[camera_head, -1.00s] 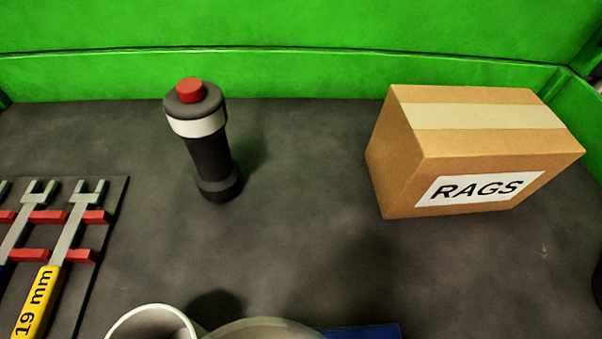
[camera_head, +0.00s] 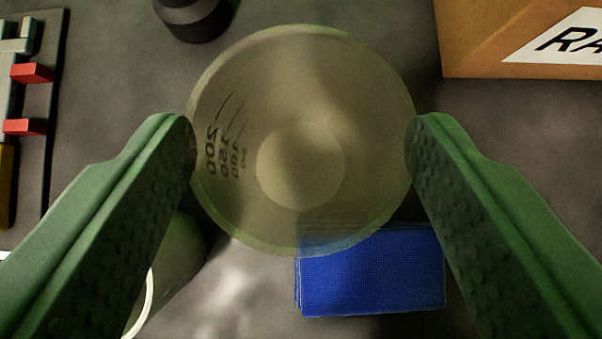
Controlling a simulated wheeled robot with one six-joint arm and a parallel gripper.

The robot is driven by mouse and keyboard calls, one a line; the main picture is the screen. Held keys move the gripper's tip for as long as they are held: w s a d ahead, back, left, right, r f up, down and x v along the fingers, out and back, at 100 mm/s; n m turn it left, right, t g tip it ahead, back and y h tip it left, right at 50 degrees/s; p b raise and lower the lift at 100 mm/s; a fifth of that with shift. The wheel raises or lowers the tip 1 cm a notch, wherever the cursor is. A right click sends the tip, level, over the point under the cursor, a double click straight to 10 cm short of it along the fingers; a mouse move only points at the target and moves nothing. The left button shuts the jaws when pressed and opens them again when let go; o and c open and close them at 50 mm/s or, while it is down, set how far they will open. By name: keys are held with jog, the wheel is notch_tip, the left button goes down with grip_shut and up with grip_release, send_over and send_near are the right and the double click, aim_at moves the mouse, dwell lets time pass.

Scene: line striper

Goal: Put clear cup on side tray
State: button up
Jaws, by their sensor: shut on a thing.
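The clear cup (camera_head: 300,100) is a see-through, tinted cup with dark graduation marks such as 200 and 150. I look down into it from above, and its round rim fills the middle of the view. My gripper (camera_head: 303,145) has one green finger on each side of the cup, touching its left and right walls, and is shut on it. Whether the cup's base touches the surface below cannot be told. No side tray can be made out in this view.
A folded blue cloth (camera_head: 375,275) lies just below the cup. A pale cup (camera_head: 170,265) stands at lower left, partly behind the left finger. A dark cylinder (camera_head: 195,15) is at the top, a RAGS box (camera_head: 475,50) at upper right, a wrench rack (camera_head: 45,100) at left.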

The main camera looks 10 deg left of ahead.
jog(key=shift+f, duration=1.8)
jog(key=o, duration=1.3)
jog(key=shift+f, duration=0.1)
jog(key=shift+v, duration=6.1)
